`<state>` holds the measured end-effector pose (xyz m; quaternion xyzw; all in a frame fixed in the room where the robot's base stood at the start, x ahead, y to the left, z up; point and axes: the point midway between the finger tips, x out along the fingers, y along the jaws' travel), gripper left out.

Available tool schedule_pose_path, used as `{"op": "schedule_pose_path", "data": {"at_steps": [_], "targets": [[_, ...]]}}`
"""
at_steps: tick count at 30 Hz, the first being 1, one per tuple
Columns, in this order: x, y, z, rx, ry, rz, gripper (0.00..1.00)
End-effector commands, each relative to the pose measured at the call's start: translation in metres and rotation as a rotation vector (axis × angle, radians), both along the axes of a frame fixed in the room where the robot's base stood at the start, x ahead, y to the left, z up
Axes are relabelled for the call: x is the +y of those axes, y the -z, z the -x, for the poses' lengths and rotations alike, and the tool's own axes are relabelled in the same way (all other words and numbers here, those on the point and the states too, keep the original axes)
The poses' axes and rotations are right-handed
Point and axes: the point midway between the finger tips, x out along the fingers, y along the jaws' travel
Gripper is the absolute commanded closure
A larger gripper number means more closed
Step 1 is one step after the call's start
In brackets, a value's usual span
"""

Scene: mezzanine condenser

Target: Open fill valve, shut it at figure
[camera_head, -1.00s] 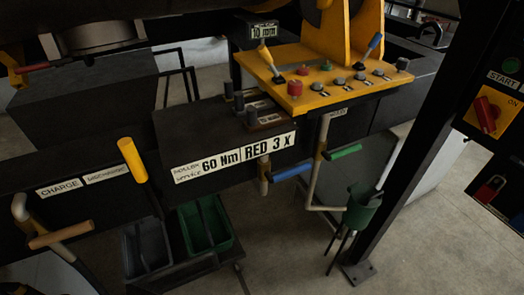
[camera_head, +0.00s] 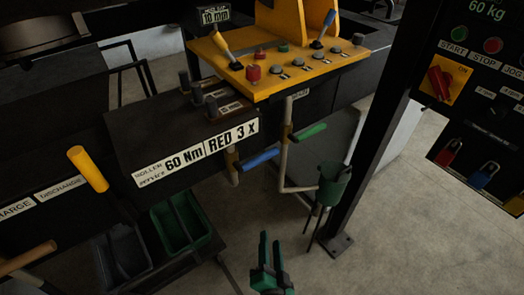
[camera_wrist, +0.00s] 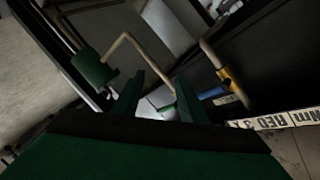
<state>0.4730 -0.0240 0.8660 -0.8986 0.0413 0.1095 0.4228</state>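Two lever valves hang on pipes below the yellow console in the head view. One has a green handle (camera_head: 311,132) and the other a blue handle (camera_head: 258,159); I cannot read which is the fill valve. A panel display (camera_head: 486,11) at the top right reads 60 kg. My gripper (camera_head: 270,250) is at the bottom centre, below and apart from both handles. In the wrist view its two green fingers (camera_wrist: 158,92) stand apart with nothing held between them. The blue handle (camera_wrist: 213,92) lies to their right there, and a bit of the green handle (camera_wrist: 169,108) seems to show between them.
A green cup-like holder (camera_head: 333,185) stands beside a dark post (camera_head: 372,165) to the right. A yellow console (camera_head: 285,60) with levers and knobs is above. Green and dark bins (camera_head: 180,225) sit at the lower left. The floor right of my gripper is clear.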

Motion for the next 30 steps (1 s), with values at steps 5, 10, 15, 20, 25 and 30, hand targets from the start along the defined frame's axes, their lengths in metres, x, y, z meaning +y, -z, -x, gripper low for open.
{"op": "schedule_pose_path", "data": {"at_steps": [5, 10, 15, 20, 25, 30], "targets": [[-0.003, -0.033, -0.058, -0.013, -0.002, -0.185, 0.61], [-0.002, -0.071, -0.104, -0.009, -0.022, -0.353, 0.61], [-0.001, -0.111, -0.138, 0.002, -0.048, -0.491, 0.61], [0.001, -0.136, -0.156, 0.014, -0.068, -0.569, 0.61], [0.002, -0.146, -0.164, 0.024, -0.078, -0.602, 0.61], [0.006, -0.144, -0.180, 0.025, -0.078, -0.603, 0.61]]}}
